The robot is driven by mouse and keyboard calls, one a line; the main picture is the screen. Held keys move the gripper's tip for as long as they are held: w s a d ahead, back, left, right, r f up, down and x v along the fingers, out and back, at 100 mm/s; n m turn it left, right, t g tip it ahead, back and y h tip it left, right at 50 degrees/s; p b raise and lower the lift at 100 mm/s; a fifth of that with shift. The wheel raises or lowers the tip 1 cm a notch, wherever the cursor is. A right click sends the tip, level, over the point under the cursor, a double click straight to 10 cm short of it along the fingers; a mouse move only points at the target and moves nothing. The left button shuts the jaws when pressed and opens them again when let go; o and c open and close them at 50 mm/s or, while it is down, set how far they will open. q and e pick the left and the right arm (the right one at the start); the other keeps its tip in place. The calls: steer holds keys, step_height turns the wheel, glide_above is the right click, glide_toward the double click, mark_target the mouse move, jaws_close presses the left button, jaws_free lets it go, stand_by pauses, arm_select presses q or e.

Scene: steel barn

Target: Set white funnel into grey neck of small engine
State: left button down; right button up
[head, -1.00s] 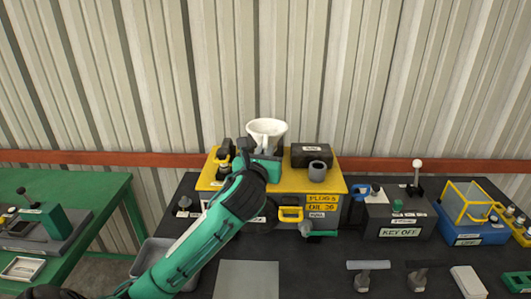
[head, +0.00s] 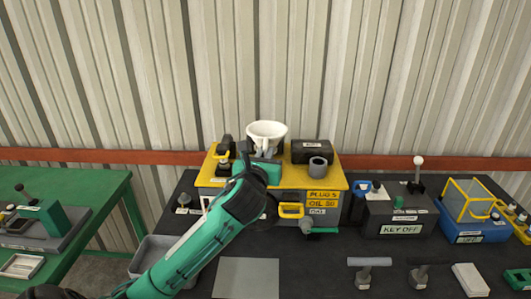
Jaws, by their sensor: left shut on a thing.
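The white funnel (head: 267,131) is above the yellow top of the small engine (head: 225,180), with its wide mouth up. My left gripper (head: 266,157) is shut on it low down, and the gripper hides much of the funnel's lower part. A short grey open neck (head: 317,166) stands on the engine top to the right of the funnel, apart from it in the picture. I cannot tell how high the funnel's tip is over the engine. My right gripper is not in view.
Dark fittings (head: 224,150) stand at the engine's left. A grey plate (head: 247,278) lies in front.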

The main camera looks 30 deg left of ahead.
arm_select(q)
steer(key=shift+f+b, duration=0.8)
steer(key=shift+f, duration=1)
steer(key=c, duration=1.4)
jaws_free()
